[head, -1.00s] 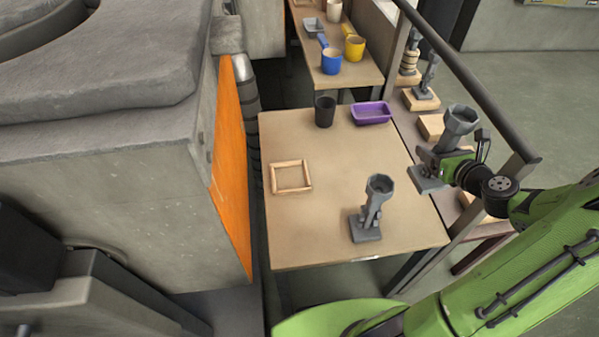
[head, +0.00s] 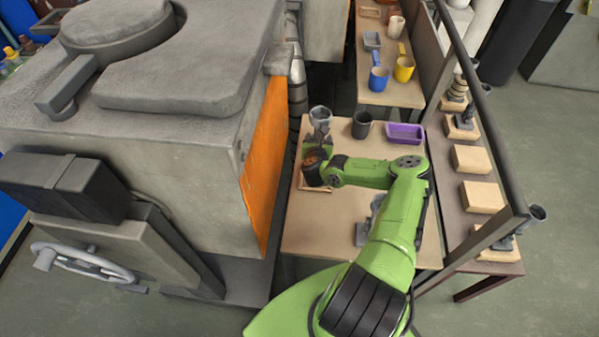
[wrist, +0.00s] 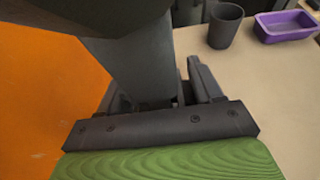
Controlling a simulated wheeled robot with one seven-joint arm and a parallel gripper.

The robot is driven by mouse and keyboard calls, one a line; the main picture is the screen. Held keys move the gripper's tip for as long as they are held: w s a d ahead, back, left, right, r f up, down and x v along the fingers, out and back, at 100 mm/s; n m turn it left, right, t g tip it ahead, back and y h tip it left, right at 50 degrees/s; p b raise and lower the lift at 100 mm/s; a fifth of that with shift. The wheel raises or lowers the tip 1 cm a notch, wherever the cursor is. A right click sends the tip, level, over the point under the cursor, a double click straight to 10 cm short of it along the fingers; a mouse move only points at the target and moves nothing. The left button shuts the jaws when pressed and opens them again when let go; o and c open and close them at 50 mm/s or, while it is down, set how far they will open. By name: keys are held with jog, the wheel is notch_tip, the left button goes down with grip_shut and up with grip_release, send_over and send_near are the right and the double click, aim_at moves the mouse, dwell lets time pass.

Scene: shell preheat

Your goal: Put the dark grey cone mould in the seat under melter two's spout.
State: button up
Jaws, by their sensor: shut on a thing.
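A grey cone mould (head: 320,115) with a flared cup is held upright over the far left of the table, beside the orange panel. My gripper (head: 317,150) is shut on its stem. In the wrist view, the mould's grey stem (wrist: 145,65) stands between the jaws under a dark cup. A wooden frame (head: 327,188), perhaps the seat, lies on the table, partly hidden by my gripper. The mould's base is hidden, so I cannot tell whether it touches the frame or table. I cannot pick out the spout clearly.
Another grey mould (head: 362,235) stands on the table (head: 335,240), mostly behind my arm. A black cup (head: 362,125) and purple tray (head: 405,134) are near the far edge. The orange panel (head: 263,165) is close on the left. A metal rail bounds the right.

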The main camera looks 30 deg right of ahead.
notch_tip(320, 180, down, 10)
jog(key=b, duration=0.4)
jog(key=shift+d+r, duration=0.1)
jog(key=shift+r, duration=0.05)
jog(key=o, duration=1.4)
jog(key=shift+s, duration=0.1)
jog(key=v, duration=1.2)
